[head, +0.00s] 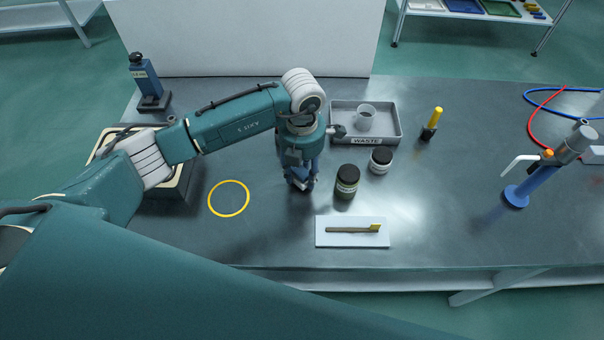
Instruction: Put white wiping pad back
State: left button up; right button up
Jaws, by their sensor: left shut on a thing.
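My left gripper (300,182) points down over the grey bench, just left of a black jar. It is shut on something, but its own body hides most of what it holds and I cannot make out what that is. I cannot clearly pick out a white wiping pad. A flat white rectangle (334,240) lies near the bench's front edge, with a brown-handled, yellow-ended tool (352,229) on it. A yellow ring mark (228,214) is on the bench left of the gripper. My right gripper is not in view.
A yellow-topped item (432,123) and blue stand (532,183) are farther right. The front right bench is clear.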

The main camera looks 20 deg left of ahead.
pick_arm(q)
jog(key=shift+f, duration=0.95)
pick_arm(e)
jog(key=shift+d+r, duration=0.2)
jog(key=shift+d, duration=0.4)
pick_arm(q)
jog(key=shift+f, duration=0.2)
jog(key=o, duration=1.1)
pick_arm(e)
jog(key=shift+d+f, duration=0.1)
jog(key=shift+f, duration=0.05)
